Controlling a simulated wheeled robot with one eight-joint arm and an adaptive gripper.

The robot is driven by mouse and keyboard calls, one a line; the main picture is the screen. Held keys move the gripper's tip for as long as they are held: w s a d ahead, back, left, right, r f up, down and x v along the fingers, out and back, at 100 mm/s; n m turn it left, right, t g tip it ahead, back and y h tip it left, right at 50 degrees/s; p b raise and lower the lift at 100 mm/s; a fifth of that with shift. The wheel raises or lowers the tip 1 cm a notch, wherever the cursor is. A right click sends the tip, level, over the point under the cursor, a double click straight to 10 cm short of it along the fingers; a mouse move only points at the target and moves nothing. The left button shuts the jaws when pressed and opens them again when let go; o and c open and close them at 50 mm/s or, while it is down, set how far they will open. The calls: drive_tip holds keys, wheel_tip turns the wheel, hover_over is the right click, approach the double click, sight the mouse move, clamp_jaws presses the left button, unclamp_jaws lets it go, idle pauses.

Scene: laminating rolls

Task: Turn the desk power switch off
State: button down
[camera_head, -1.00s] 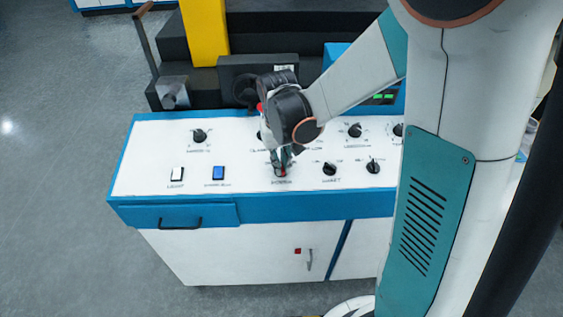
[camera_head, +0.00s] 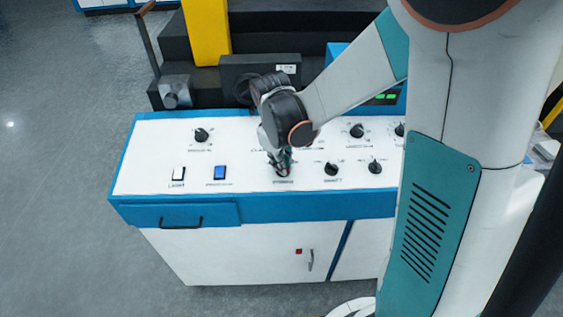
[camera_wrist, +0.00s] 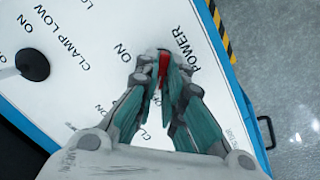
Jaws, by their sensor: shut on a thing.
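The desk power switch is a red-topped knob (camera_wrist: 163,66) beside the printed word POWER in the wrist view. My gripper (camera_wrist: 160,78) has its two teal and grey fingers shut around this knob, one on each side. In the head view my gripper (camera_head: 282,168) reaches down onto the white desk panel (camera_head: 245,150) at its front middle. There the fingers and wrist hide most of the switch, and its setting is hard to read.
Black knobs (camera_head: 331,169) and (camera_head: 375,167) stand right of the switch. A blue rocker (camera_head: 220,172) and a white rocker (camera_head: 179,173) lie left. In the wrist view a black knob (camera_wrist: 33,65) stands by CLAMP LOW. Dark machinery (camera_head: 260,70) rises behind the panel.

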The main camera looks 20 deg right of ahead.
drive_tip(key=shift+s+f, duration=0.1)
drive_tip(key=shift+s, duration=0.1)
drive_tip(key=c, duration=1.7)
unclamp_jaws()
drive_tip(key=shift+w, duration=0.1)
wheel_tip(320, 180, up, 12)
drive_tip(key=a, duration=0.1)
drive_tip(key=shift+s+a, duration=0.2)
drive_tip(key=shift+s, duration=0.15)
drive_tip(key=shift+s, duration=0.1)
drive_tip(key=s+r+m+t, duration=0.1)
drive_tip(key=s+m+t, duration=0.1)
drive_tip(key=s, duration=0.5)
drive_tip(key=s+d+r+m+t+y, duration=0.1)
drive_tip(key=s+r+m+t, duration=0.1)
drive_tip(key=s, duration=0.5)
drive_tip(key=shift+d+r+m+t, duration=0.3)
drive_tip(key=shift+m+t, duration=0.4)
drive_tip(key=shift+t, duration=0.6)
